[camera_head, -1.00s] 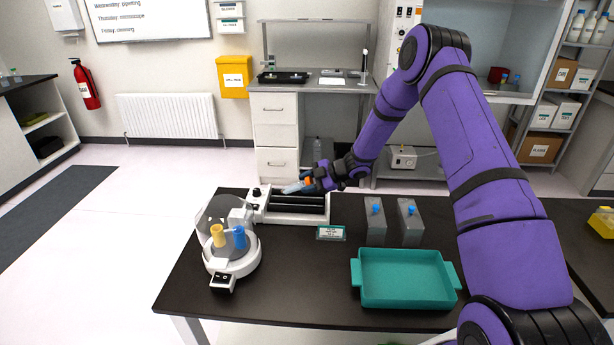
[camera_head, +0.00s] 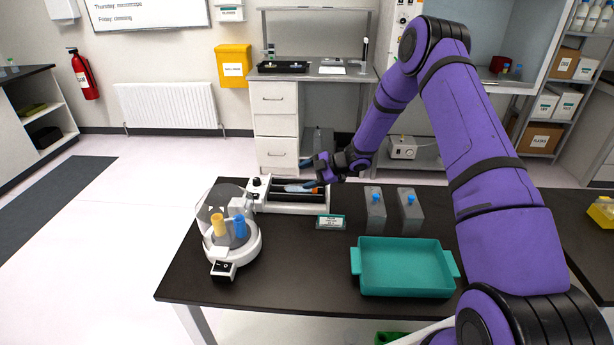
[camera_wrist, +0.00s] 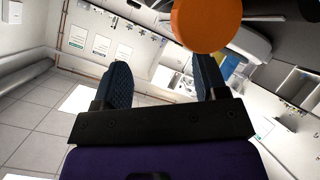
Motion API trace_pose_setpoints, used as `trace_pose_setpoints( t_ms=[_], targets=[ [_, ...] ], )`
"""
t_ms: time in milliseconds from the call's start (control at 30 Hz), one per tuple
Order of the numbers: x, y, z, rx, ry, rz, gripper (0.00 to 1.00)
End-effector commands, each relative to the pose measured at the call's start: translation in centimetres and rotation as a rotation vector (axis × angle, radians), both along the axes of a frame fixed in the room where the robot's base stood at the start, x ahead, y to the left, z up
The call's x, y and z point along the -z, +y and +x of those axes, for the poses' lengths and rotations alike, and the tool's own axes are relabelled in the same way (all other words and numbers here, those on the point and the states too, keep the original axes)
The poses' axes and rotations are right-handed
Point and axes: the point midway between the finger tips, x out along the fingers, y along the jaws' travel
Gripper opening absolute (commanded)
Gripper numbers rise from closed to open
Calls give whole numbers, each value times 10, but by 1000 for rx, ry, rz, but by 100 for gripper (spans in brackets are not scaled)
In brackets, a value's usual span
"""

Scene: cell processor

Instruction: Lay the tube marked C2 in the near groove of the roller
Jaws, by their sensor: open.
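The tube (camera_head: 297,188), clear with an orange cap, lies lengthwise on the dark rollers of the white roller device (camera_head: 290,208) at the table's back edge. Its marking is too small to read, and I cannot tell for sure which groove it lies in. My gripper (camera_head: 307,173) is open, just above the tube near its cap end, and seems apart from it. In the wrist view my open fingers (camera_wrist: 163,78) have nothing between them. The round orange cap (camera_wrist: 207,22) shows large beyond the right finger.
A white centrifuge (camera_head: 233,252) with a raised clear lid stands front left of the roller. A small sign (camera_head: 330,222), two grey blocks with blue tops (camera_head: 375,213) and a teal tray (camera_head: 405,268) are to the right.

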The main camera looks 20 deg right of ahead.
Motion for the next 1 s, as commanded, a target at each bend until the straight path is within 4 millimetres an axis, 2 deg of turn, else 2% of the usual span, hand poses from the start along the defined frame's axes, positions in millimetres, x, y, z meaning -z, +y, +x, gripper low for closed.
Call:
trace_pose_setpoints(
  t_ms=[600, 800, 1000],
  targets=[
    [-44, -76, -35, 1, -1, 0, 66],
    [-49, -85, -40, 2, 0, 0, 66],
    [-49, -86, -40, 1, 0, -1, 66]
  ],
)
